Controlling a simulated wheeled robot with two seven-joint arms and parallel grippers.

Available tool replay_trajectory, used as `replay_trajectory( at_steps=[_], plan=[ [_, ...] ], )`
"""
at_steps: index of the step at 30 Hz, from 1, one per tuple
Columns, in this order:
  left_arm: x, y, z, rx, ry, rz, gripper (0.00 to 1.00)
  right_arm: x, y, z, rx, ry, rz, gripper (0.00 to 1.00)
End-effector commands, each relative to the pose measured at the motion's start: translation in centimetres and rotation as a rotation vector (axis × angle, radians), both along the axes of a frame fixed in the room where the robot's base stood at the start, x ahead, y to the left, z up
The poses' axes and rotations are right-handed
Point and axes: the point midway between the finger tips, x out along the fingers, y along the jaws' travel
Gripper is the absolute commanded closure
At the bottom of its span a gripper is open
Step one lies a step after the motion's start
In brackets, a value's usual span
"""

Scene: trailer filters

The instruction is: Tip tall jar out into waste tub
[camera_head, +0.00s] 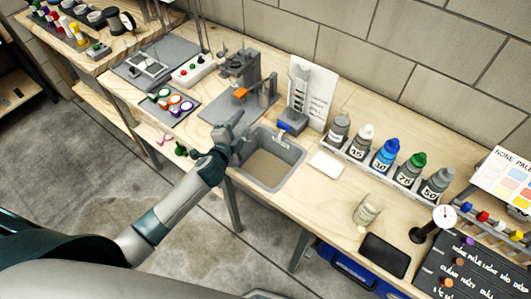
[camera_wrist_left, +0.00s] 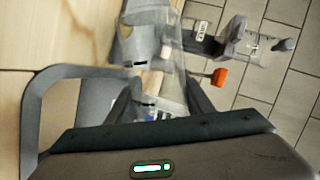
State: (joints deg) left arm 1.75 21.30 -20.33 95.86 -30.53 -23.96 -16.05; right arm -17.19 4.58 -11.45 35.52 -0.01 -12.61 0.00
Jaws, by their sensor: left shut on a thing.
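My left gripper (camera_head: 236,132) is at the left edge of the grey waste tub (camera_head: 294,157) on the wooden bench. In the left wrist view my left gripper (camera_wrist_left: 168,110) is shut on a clear, see-through vessel (camera_wrist_left: 174,78), which looks like the tall jar. It lies along the jaws there; its contents and exact tilt are hard to make out. In the head view the jar cannot be clearly told from the gripper. A grey rim, likely the tub's (camera_wrist_left: 34,108), shows at the left of the wrist view. My right gripper is not in view.
A press with an orange lever (camera_head: 240,93) stands behind the gripper. A grey upright device (camera_head: 298,100) stands behind the tub. A row of several bottles (camera_head: 386,153), a white pad (camera_head: 327,164) and a squat jar (camera_head: 368,210) are to the right.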

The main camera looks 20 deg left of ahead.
Motion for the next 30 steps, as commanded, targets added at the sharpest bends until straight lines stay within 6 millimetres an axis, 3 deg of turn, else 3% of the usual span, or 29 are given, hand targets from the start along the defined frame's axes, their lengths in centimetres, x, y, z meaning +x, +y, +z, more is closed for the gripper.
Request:
replay_trajectory(
  at_steps=[1, 6, 14, 18, 23, 30],
  plan=[
    [0.0, -0.2, 0.7, -0.056, 0.007, 0.001, 0.91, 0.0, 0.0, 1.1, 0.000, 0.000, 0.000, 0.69],
    [-0.1, -0.4, 1.3, -0.238, 0.022, 0.002, 0.91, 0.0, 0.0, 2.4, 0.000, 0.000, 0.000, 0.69],
    [-0.1, -0.8, 3.5, -0.391, 0.035, 0.002, 0.91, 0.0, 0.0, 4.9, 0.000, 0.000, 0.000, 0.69],
    [-0.1, -0.7, 3.8, -0.533, 0.048, 0.003, 0.91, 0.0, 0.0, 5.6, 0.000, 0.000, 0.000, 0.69],
    [0.0, 0.2, 2.3, -0.681, 0.062, 0.004, 0.91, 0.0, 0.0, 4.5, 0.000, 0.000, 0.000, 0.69],
    [0.1, 1.3, 3.9, -0.907, 0.082, 0.003, 0.91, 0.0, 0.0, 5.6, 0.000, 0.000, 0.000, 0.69]
  ],
)
